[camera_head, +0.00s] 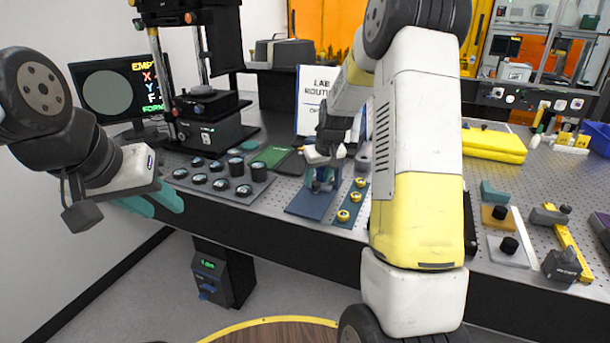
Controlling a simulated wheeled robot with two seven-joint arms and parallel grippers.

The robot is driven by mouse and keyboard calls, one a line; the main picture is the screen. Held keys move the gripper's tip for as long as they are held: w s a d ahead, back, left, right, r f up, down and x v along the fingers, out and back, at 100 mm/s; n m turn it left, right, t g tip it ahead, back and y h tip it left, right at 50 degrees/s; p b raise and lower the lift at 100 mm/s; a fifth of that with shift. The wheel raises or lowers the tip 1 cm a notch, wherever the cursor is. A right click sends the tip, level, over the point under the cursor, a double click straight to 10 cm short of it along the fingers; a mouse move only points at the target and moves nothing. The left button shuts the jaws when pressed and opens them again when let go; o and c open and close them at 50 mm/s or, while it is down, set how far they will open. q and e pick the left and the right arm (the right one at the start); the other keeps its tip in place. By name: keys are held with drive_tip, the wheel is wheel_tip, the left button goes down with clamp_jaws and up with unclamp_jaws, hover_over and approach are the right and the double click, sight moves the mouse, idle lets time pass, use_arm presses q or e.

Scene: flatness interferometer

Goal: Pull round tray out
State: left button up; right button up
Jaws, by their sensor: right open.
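A black interferometer stand (212,130) stands at the back left of the bench. A dark round stage (218,101) sits low on it, with a small brownish knob at its front; I take this for the round tray, but cannot be sure. My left gripper (154,204) is at the bench's front left edge, in front of and below the stand. Its two teal fingers look spread, with nothing visible between them. My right gripper (322,184) points down over a dark blue plate (307,207), right of the stand. It is open; its fingertips are small and partly unclear.
A blue strip with brass discs (350,200) is beside my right gripper.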

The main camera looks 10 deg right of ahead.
drive_tip(key=shift+w+f, duration=0.25)
drive_tip(key=shift+f, duration=0.45)
clamp_jaws()
idle(1.0)
